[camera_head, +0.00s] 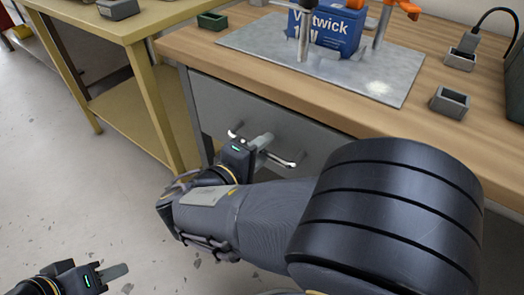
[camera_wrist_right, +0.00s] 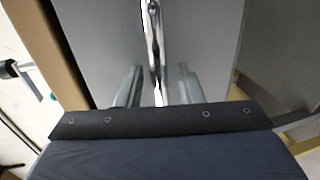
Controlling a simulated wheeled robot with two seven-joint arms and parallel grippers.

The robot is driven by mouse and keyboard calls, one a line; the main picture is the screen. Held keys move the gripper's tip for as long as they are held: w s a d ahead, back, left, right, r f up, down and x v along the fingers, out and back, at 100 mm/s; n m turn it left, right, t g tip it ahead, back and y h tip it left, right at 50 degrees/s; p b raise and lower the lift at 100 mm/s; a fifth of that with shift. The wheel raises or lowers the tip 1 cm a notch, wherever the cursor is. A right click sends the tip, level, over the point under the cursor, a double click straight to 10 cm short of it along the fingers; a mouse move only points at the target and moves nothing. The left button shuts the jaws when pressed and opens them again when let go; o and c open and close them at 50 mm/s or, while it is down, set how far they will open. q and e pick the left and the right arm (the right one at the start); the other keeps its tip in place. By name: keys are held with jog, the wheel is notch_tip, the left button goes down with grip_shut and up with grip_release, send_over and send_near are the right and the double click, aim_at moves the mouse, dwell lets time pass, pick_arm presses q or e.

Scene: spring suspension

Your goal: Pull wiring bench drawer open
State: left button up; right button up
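The wiring bench drawer (camera_head: 215,103) is a grey front under the wooden bench top, and it looks shut. Its shiny bar handle (camera_head: 284,161) runs across the front. My right gripper (camera_head: 264,141) is at the middle of the handle. In the right wrist view, the handle (camera_wrist_right: 153,40) passes between the two fingers of my right gripper (camera_wrist_right: 159,85), with a gap visible on each side. My left gripper (camera_head: 120,270) is low at the bottom left, away from the drawer; its finger opening is not clear.
The bench top (camera_head: 225,57) carries a metal plate (camera_head: 385,85) with a blue box (camera_head: 335,30), a green bin (camera_head: 212,21) and grey bins (camera_head: 450,103). A yellow table (camera_head: 130,105) stands close at left. The floor (camera_head: 60,190) before the drawer is clear.

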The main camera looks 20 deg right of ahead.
grip_shut()
jog(key=shift+a, duration=0.1)
dwell(0.3)
